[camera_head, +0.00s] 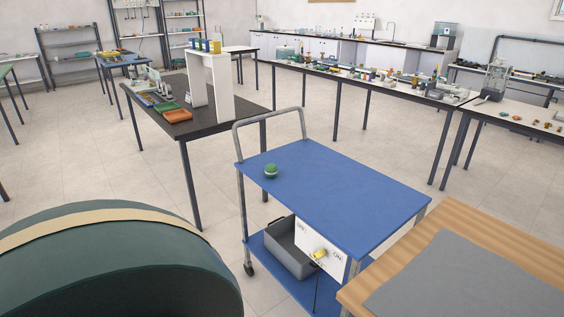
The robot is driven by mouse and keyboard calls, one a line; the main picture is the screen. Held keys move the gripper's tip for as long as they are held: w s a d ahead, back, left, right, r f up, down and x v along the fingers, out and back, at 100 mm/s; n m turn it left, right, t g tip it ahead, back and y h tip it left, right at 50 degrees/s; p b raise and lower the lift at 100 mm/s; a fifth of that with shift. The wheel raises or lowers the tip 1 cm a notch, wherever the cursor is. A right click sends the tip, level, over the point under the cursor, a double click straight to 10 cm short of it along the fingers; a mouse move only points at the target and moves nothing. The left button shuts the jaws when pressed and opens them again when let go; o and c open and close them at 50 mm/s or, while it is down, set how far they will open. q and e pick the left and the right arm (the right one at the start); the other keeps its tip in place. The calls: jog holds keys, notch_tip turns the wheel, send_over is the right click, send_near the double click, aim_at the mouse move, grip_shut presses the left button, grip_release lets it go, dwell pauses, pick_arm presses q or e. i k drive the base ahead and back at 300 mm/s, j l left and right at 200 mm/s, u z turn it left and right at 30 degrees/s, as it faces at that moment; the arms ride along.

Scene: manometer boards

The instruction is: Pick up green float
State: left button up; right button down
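A small green ball-shaped float (270,170) with a pale band around it rests on the blue top shelf of a cart (335,195), near the shelf's left end. Nothing touches it from the sides, and it shows whole. Neither of my grippers shows in the head view.
The cart's lower shelf holds a grey bin (290,252) and a white panel with a yellow knob (319,254). A wooden table with a grey mat (470,280) is at the lower right. A large dark green rounded object (120,270) fills the lower left. A dark-topped table (215,122) stands behind the cart.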

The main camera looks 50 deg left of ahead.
aim_at(270, 170)
jog(key=j+z, duration=0.15)
jog(key=j, duration=0.4)
jog(key=k+j+z, duration=0.15)
jog(key=j, duration=0.35)
jog(key=k+j, duration=0.1)
jog(key=j, duration=0.45)
jog(key=j+z, duration=0.1)
jog(key=j, duration=0.45)
jog(key=k+j, duration=0.15)
jog(key=j, duration=0.4)
jog(key=k+j, duration=0.1)
jog(key=j, duration=0.45)
jog(key=z, duration=0.05)
